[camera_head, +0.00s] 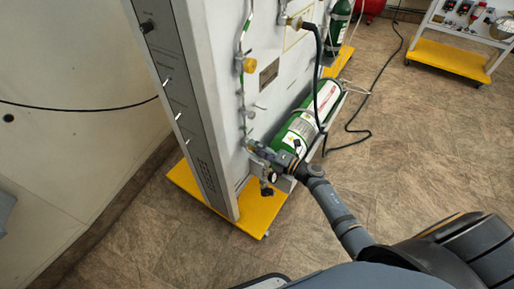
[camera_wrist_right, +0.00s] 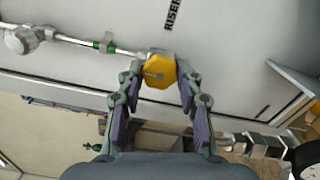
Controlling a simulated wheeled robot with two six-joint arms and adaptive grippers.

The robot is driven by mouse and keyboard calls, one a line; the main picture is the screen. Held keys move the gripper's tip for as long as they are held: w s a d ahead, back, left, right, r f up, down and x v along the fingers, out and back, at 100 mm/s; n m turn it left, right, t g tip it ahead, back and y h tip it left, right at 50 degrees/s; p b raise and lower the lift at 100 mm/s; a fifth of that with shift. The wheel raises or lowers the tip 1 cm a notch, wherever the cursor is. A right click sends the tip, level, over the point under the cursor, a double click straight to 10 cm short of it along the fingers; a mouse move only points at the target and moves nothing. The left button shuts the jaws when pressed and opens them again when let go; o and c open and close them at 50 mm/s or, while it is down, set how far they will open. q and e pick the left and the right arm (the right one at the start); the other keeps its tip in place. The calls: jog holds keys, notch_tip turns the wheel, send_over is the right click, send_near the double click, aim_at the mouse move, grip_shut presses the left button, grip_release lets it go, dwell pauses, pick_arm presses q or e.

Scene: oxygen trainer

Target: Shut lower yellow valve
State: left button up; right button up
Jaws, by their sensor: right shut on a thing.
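The lower yellow valve (camera_wrist_right: 157,73) shows in the right wrist view as a yellow knob on a thin pipe on the panel. My right gripper (camera_wrist_right: 159,76) has one finger on each side of the knob and is shut on it. In the head view my right gripper (camera_head: 255,148) is at the lower part of the panel's face, and it hides the knob there. An upper yellow valve (camera_head: 249,65) sits higher on the same panel (camera_head: 225,40). My left gripper is not in view.
A green cylinder (camera_head: 303,127) lies close beside my right gripper, along the panel. A black hose (camera_head: 318,75) hangs in front of the panel. The yellow base (camera_head: 262,215) sticks out below. The tiled floor to the right is mostly clear.

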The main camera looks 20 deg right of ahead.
jog(key=o, duration=1.2)
jog(key=shift+c, duration=0.2)
